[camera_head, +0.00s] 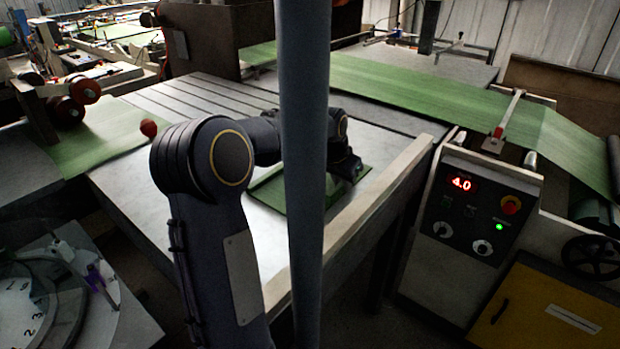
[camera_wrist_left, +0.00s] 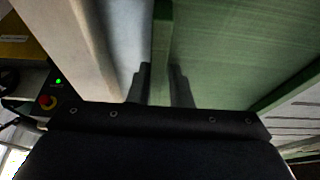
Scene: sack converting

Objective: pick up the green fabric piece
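The green fabric piece (camera_head: 270,189) lies flat on the pale table, partly hidden behind the grey vertical post. In the left wrist view the fabric (camera_wrist_left: 235,45) fills the upper right, with a darker green band along its edge. My left gripper (camera_head: 347,176) is low over the fabric's right side, close to the wooden rail. In the left wrist view its two fingers (camera_wrist_left: 160,75) stand apart, one on each side of the dark band. I cannot tell whether they touch the cloth. My right gripper is not in view.
A grey post (camera_head: 305,120) crosses the middle of the head view. A wooden rail (camera_head: 385,190) edges the table (camera_head: 130,185). A control panel (camera_head: 470,215) reading 4.0 stands right, below a long green web (camera_head: 420,90). A clock-like dial (camera_head: 20,305) is at lower left.

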